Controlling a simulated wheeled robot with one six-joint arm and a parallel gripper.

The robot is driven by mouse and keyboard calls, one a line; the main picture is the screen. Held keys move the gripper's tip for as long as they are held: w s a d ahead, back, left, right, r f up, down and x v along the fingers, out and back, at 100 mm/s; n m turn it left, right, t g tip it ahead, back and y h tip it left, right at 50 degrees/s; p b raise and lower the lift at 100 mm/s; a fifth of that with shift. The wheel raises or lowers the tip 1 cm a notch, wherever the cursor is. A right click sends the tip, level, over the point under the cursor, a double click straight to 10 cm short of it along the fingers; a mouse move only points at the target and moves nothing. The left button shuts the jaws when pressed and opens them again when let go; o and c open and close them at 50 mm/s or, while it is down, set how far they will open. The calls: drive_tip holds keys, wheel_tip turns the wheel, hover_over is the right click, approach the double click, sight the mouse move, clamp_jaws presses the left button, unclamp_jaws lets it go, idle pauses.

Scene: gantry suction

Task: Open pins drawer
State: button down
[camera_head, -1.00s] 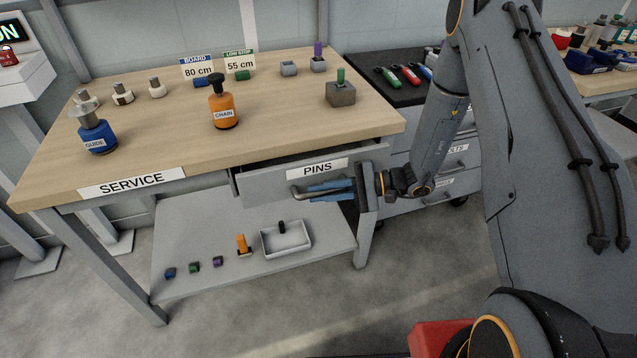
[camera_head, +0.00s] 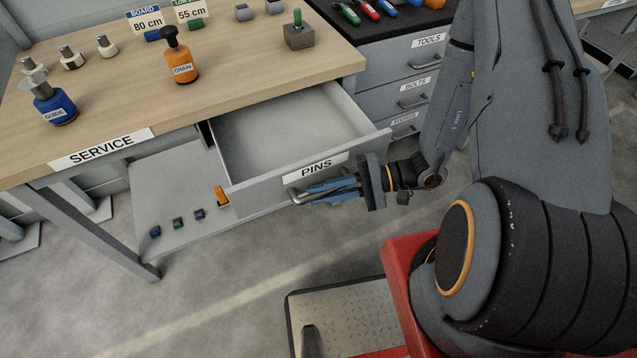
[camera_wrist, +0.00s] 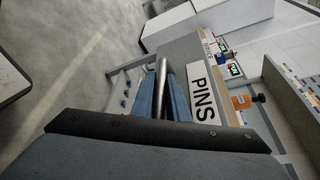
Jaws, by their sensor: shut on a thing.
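The pins drawer (camera_head: 257,189) is pulled well out from under the service table (camera_head: 245,95) in the head view. Its grey interior shows and the visible part looks empty. Its front carries a white PINS label, which also shows in the wrist view (camera_wrist: 203,93). My gripper (camera_head: 325,191) has blue fingers and is shut on the drawer's metal bar handle (camera_head: 301,199). In the wrist view the handle bar (camera_wrist: 161,82) lies between the two fingers.
An orange CHAIN bottle (camera_head: 181,62) and a blue GUIDE bottle (camera_head: 53,105) stand on the tabletop. A lower shelf (camera_head: 160,190) holds several small parts. A cabinet with TOOLS and other labelled drawers (camera_head: 400,75) stands to the right. Floor in front is open.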

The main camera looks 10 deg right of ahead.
drive_tip(key=c, duration=1.7)
unclamp_jaws()
drive_tip(key=shift+c, duration=0.2)
drive_tip(key=b+v, duration=0.2)
drive_tip(key=v, duration=0.5)
drive_tip(key=shift+d, duration=0.4)
drive_tip(key=shift+r, duration=0.2)
drive_tip(key=d+r+n+h, duration=0.3)
drive_tip(key=r+n+h, duration=0.4)
drive_tip(key=r+h, duration=0.8)
drive_tip(key=shift+w+r+h, duration=0.2)
drive_tip(key=shift+r+h, duration=0.1)
drive_tip(key=shift+r, duration=0.4)
